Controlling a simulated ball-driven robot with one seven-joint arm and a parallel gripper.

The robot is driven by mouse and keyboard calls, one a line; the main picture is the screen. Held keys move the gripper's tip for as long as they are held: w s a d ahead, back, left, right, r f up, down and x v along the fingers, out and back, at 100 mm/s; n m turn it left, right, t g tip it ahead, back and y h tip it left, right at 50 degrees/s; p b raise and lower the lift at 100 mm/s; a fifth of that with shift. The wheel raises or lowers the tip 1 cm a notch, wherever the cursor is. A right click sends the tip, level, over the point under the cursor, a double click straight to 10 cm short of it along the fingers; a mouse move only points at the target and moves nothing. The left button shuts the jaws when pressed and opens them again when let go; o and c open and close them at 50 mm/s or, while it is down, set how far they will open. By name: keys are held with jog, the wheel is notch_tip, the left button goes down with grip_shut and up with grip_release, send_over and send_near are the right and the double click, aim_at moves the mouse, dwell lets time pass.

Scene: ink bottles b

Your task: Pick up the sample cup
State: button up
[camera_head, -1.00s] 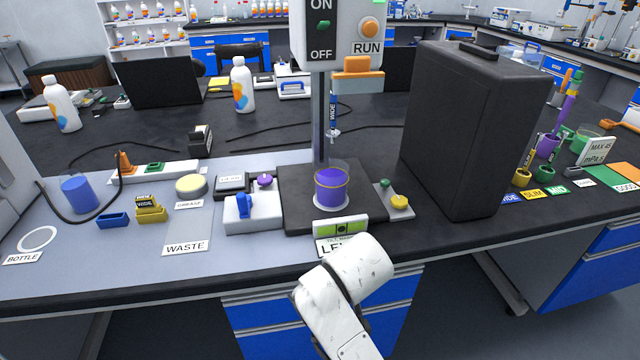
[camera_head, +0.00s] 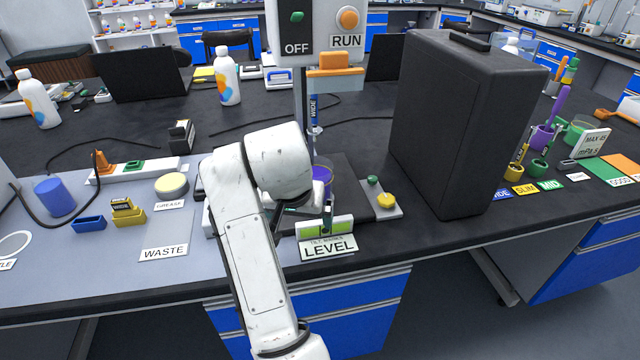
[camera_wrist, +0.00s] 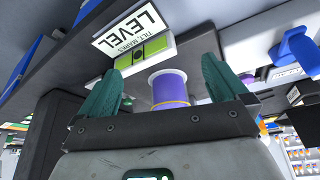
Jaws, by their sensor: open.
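In the wrist view the purple cup (camera_wrist: 169,87) shows upside down between and beyond the green fingers of my gripper (camera_wrist: 168,85). The fingers are spread wide apart, with a visible gap on each side of the cup. In the head view only a small part of my gripper (camera_head: 328,212) shows, beside the cup and above the level block.
The level block (camera_head: 325,228) with its LEVEL label stands in front of the cup. A tall black case (camera_head: 465,130) stands to the right. A yellow knob (camera_head: 386,200) is close by. The mixer with its RUN button (camera_head: 347,19) rises behind the cup.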

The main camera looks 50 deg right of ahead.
jog(key=w+d, duration=0.2)
jog(key=d, duration=0.1)
jog(key=w+d, duration=0.2)
jog(key=d, duration=0.1)
jog(key=w+d, duration=0.3)
jog(key=d, duration=0.1)
jog(key=shift+r+p, duration=0.25)
jog(key=shift+p, duration=0.1)
jog(key=x, duration=0.5)
jog(key=shift+s+f, duration=0.1)
jog(key=shift+c, duration=0.2)
jog(key=c, duration=1.1)
